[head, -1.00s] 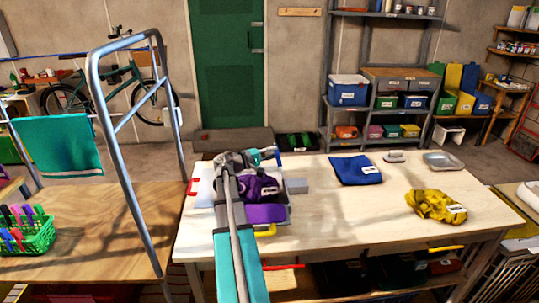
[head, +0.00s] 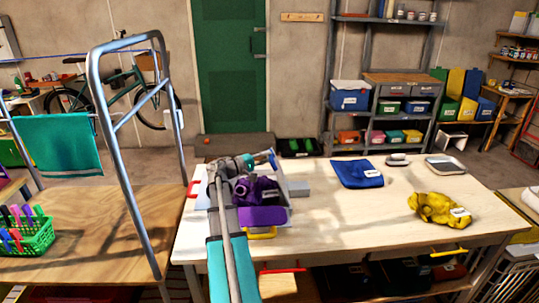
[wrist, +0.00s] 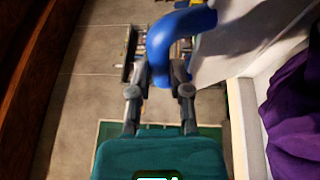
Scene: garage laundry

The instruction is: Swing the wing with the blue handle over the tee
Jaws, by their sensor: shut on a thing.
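The purple tee (head: 262,215) lies on the folding board at the left of the pale table, partly hidden behind my arm; it also shows at the right edge of the wrist view (wrist: 298,105). The blue handle (wrist: 178,35) is a curved bar at the board's far side, small in the head view (head: 271,157). My gripper (wrist: 160,72) is shut on it. The wing with the blue handle (wrist: 240,38) is a pale panel beside the handle in the wrist view and looks tilted; its angle is hard to tell. In the head view my arm hides most of it.
A red handle (head: 192,188) is at the board's left and a yellow handle (head: 262,234) at its front. A grey block (head: 298,188) stands to the right. Blue cloth (head: 357,173) and yellow cloth (head: 437,208) lie further right. A metal rack (head: 128,130) rises at the left.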

